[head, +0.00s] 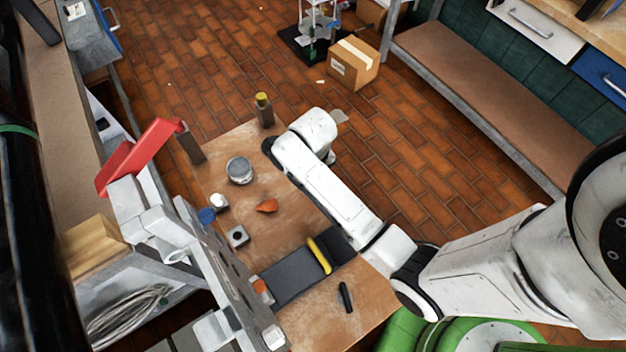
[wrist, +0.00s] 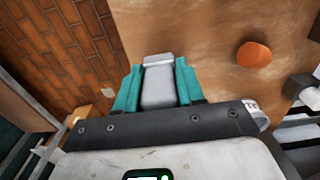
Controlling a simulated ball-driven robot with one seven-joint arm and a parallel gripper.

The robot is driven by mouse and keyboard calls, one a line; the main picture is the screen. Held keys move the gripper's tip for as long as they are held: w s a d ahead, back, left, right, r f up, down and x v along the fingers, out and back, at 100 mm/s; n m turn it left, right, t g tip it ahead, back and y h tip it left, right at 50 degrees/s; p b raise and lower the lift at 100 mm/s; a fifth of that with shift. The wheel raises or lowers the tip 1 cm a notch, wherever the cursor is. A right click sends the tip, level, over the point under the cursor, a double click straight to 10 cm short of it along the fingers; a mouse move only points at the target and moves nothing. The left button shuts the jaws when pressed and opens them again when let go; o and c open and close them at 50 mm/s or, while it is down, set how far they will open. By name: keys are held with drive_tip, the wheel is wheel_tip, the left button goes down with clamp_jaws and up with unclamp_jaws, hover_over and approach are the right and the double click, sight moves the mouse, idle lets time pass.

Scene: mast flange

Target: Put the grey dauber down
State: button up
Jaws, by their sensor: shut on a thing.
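The grey dauber (wrist: 158,85) shows in the wrist view as a pale grey block with a narrower top. My gripper (wrist: 158,88) has teal fingers on both sides of it and is shut on it. Behind it lies the brown tabletop (wrist: 190,30), which also shows in the head view (head: 290,225). I cannot tell whether the dauber touches the tabletop. In the head view my white arm reaches over the table's right side and hides the gripper and the dauber.
An orange piece (head: 267,206) lies on the table and shows in the wrist view (wrist: 253,54). A grey holed panel (head: 225,265) stands left.

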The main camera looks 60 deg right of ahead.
drive_tip(key=shift+f, duration=1.55)
drive_tip(key=shift+f, duration=0.1)
drive_tip(key=o, duration=1.1)
drive_tip(key=shift+o, duration=0.2)
wheel_tip(320, 180, up, 12)
drive_tip(key=shift+f+p, duration=0.1)
drive_tip(key=shift+p, duration=0.3)
drive_tip(key=shift+s+a, duration=0.2)
drive_tip(key=s+a+n+t, duration=0.1)
drive_tip(key=s+a+n, duration=0.3)
drive_tip(key=s, duration=0.8)
drive_tip(key=shift+s+a, duration=0.35)
drive_tip(key=shift+a, duration=0.4)
